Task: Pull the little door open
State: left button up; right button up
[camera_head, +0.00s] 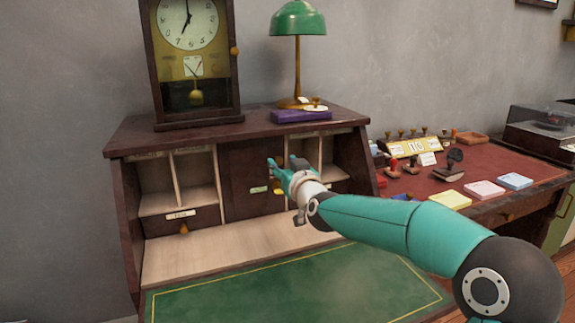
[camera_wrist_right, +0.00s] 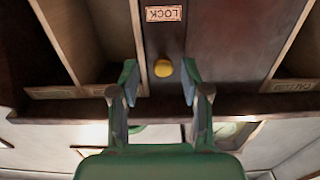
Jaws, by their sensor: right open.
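The little door (camera_head: 240,172) is a dark wooden panel in the middle of the desk's upper cabinet, and it looks closed. In the right wrist view, which is upside down, a round yellow knob (camera_wrist_right: 163,68) and a "LOCK" plate (camera_wrist_right: 164,13) show on dark wood. My right gripper (camera_head: 277,168) is in front of the door's right side and partly hides it. In the wrist view its two open fingers (camera_wrist_right: 160,85) stand on either side of the knob, with gaps between. My left gripper is out of view.
Pale open pigeonholes (camera_head: 196,178) flank the door, and a small drawer (camera_head: 182,221) sits at lower left. A clock (camera_head: 192,60), a green lamp (camera_head: 298,20) and a purple box (camera_head: 301,116) stand on top. The green desk mat (camera_head: 290,290) is clear.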

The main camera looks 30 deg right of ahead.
jog(key=shift+w, duration=0.2)
grip_shut()
